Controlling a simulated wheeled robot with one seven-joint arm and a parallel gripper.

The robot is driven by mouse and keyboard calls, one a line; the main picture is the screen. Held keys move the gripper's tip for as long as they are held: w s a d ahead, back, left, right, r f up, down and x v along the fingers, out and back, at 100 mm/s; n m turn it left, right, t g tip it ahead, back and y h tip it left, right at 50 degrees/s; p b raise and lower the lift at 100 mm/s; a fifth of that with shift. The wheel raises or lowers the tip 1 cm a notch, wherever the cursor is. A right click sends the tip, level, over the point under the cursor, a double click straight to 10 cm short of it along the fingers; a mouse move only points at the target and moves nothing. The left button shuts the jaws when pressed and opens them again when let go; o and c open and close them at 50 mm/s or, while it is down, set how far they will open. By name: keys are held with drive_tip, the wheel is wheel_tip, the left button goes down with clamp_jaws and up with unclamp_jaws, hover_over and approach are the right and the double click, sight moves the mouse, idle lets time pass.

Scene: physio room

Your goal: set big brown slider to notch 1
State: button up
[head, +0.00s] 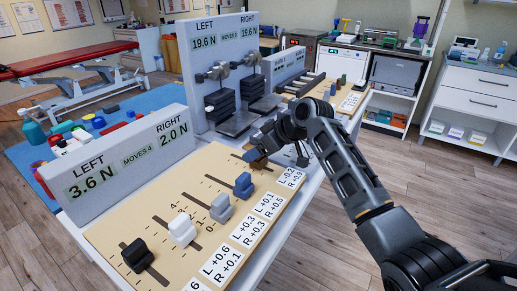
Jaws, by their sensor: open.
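The brown slider (260,163) is at the far end of the near tan board (205,165), mostly hidden by my gripper. My gripper (272,152) is at this slider, reaching down over it from the right; its jaws are open. Whether a finger touches the slider cannot be told. The slider's slot and notch marks are hidden here. The other sliders on this board are blue (243,186), grey (221,208), white (182,232) and black (137,256). Notch numbers show beside the middle slots. The panel (120,165) behind reads LEFT 3.6 N, MOVES 4, RIGHT 2.0 N.
Label cards (242,231) line the board's right edge. A tall panel (208,50) with hanging weights (222,105) stands behind my gripper, and a second slider board (340,95) lies beyond. Coloured items crowd the blue mat (40,160) at left. Wooden floor is open at right.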

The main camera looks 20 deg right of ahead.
drive_tip(key=v, duration=0.7)
drive_tip(key=shift+s+d+r, duration=0.15)
drive_tip(key=shift+s+r, duration=0.1)
idle(0.3)
